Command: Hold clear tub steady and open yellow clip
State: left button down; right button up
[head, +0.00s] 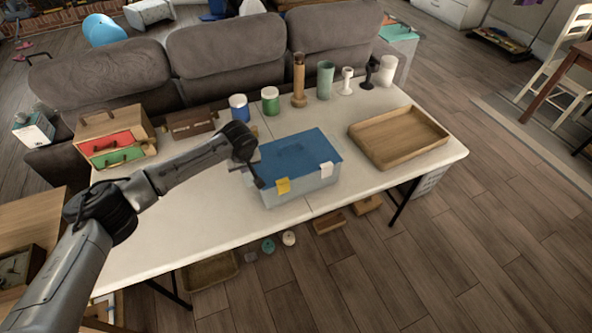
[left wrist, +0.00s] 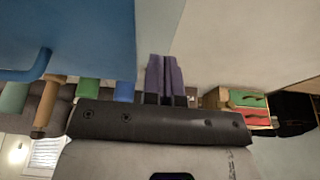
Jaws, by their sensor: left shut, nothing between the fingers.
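The clear tub (head: 312,187) stands on the white table with its blue lid (head: 312,143) on. The yellow clip (head: 283,186) is on the tub's front side at the left. A white clip (head: 326,169) is on the same side at the right. My left gripper (head: 259,183) is at the tub's left end, just left of the yellow clip; I cannot tell if it touches the tub. Its fingers are shut and empty in the left wrist view (left wrist: 164,78), beside the blue lid (left wrist: 65,28). My right gripper is not in view.
A wooden tray (head: 398,137) lies right of the tub. Jars, cups and a wooden pepper-mill shape (head: 299,82) line the table's back edge. A wooden box with red and green drawers (head: 113,138) stands at the back left. The white table (head: 170,225) is clear at the front left.

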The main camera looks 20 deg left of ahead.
pick_arm(q)
jog(key=shift+f, duration=0.85)
